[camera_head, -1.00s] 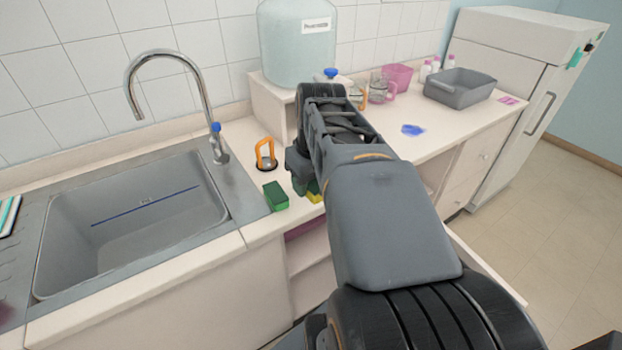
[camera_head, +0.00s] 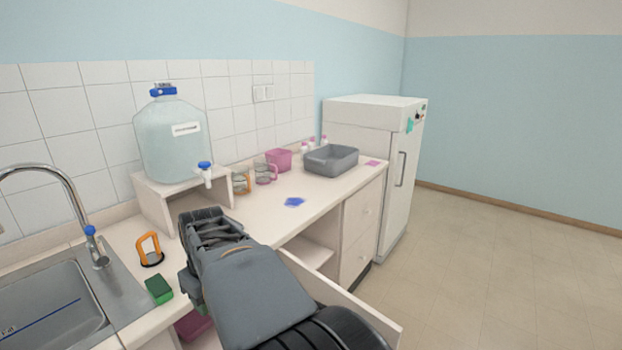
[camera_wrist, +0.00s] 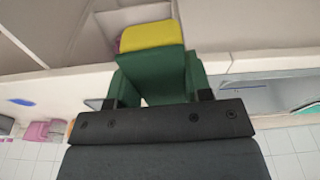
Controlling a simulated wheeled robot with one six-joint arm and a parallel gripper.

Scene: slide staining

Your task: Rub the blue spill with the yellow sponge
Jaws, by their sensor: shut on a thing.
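My gripper (camera_wrist: 157,88) is shut on the yellow sponge (camera_wrist: 151,36) in the wrist view. The sponge's yellow part shows beyond a dark green block between the green fingers. In the head view my arm hides the fingertips and the held sponge. The blue spill (camera_head: 294,202) is a small flat patch on the counter, right of and beyond my arm. It also shows at the left of the wrist view (camera_wrist: 20,102). The sponge is well apart from the spill.
A green sponge (camera_head: 158,289) and an orange-handled holder (camera_head: 150,249) stand beside the sink (camera_head: 40,320). A water jug (camera_head: 175,140) stands on a shelf behind my arm. Mugs (camera_head: 266,173), a pink box (camera_head: 279,160) and a grey tub (camera_head: 331,160) line the back. Counter around the spill is clear.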

